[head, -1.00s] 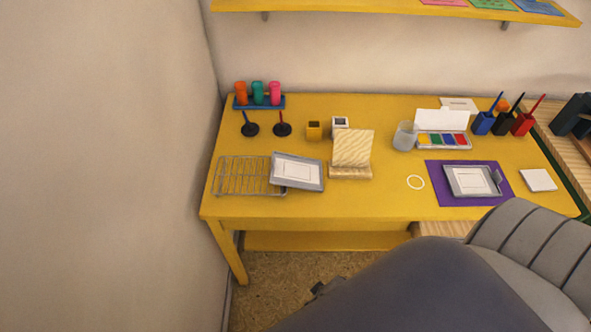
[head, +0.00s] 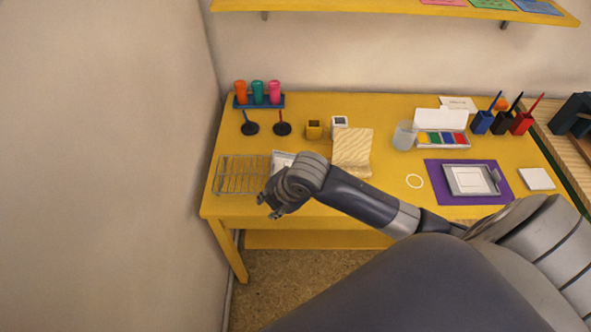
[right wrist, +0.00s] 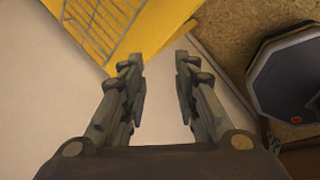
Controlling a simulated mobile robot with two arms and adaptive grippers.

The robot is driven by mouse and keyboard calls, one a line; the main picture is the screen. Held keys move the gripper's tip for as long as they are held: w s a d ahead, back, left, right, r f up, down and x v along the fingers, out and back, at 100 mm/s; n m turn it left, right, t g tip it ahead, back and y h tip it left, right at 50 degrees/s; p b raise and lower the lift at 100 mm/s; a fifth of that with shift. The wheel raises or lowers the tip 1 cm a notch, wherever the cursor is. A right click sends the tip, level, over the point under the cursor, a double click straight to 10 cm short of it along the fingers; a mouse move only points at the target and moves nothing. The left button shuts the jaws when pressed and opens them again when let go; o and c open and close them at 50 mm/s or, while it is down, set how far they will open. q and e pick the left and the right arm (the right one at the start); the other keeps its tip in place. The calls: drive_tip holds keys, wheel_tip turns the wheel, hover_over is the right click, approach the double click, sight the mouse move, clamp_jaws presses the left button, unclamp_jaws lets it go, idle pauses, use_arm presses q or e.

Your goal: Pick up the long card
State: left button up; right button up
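No card clearly stands out as the long card. A pale card lies in a grey tray (head: 281,159), which is mostly hidden behind my right arm. My right gripper (head: 268,206) is at the table's front left edge, by the wire rack (head: 238,176). In the right wrist view the gripper (right wrist: 159,65) has its fingers apart with nothing between them. My left gripper is not in view.
Stamps on stands, a cup rack (head: 258,101), a paint box (head: 441,139) and a glass (head: 404,136) stand further back. A purple mat (head: 434,191) with another grey tray lies right. The wall (head: 110,160) is close left.

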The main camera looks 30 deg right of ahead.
sight(274, 158)
drive_tip(key=w+d+r+n+h, duration=0.1)
drive_tip(key=w+d+r+n, duration=0.4)
drive_tip(key=w+d+n, duration=0.4)
drive_tip(key=shift+m+t, duration=0.3)
drive_tip(key=shift+m, duration=0.2)
drive_tip(key=w+f, duration=0.3)
drive_tip(key=w+d+f+p, duration=0.1)
drive_tip(key=f, duration=0.1)
drive_tip(key=shift+w, duration=0.25)
drive_tip(key=x, duration=0.2)
drive_tip(key=p+x, duration=0.1)
drive_tip(key=shift+w+a+f, duration=0.2)
drive_tip(key=shift+w+f, duration=0.05)
drive_tip(key=shift+w, duration=0.15)
drive_tip(key=shift+w+f, duration=0.15)
drive_tip(key=shift+f, duration=0.25)
clamp_jaws()
